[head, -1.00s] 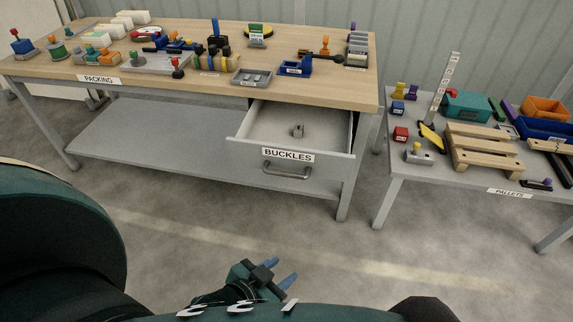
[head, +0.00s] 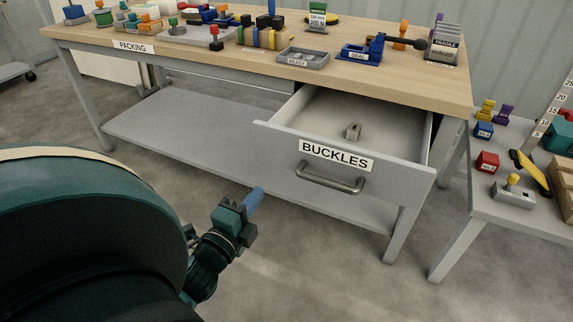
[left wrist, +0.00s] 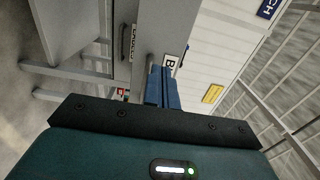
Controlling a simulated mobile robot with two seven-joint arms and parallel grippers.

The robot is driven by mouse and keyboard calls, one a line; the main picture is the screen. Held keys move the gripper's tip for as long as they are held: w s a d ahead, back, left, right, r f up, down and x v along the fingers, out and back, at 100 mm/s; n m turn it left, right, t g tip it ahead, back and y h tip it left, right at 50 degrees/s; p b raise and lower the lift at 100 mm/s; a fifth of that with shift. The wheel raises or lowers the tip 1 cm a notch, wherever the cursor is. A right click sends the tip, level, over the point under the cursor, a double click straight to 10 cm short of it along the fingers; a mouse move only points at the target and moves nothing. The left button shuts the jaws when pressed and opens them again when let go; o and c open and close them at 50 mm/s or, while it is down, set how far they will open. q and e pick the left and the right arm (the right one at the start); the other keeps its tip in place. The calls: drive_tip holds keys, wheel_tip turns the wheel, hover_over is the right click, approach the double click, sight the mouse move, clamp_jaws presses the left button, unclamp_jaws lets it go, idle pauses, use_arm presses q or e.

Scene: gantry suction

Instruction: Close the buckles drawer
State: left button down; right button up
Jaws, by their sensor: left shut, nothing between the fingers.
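The buckles drawer (head: 270,150) hangs open under the right part of the packing bench. Its grey front carries a white BUCKLES label (head: 336,155) and a bar handle (head: 330,179). My right gripper is not in view.
The packing bench (head: 190,55) holds blocks, trays and tools. A grey lower shelf (head: 180,135) runs beneath it, left of the drawer. A second table (head: 460,225) with small items stands at the right. The floor before the drawer is clear.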

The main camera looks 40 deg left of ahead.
sight(288, 153)
use_arm(q)
drive_tip(key=b+x, duration=0.1)
drive_tip(key=x, duration=1.1)
drive_tip(key=shift+w+r, duration=0.1)
drive_tip(key=shift+w+a, duration=0.1)
drive_tip(key=shift+w, duration=0.45)
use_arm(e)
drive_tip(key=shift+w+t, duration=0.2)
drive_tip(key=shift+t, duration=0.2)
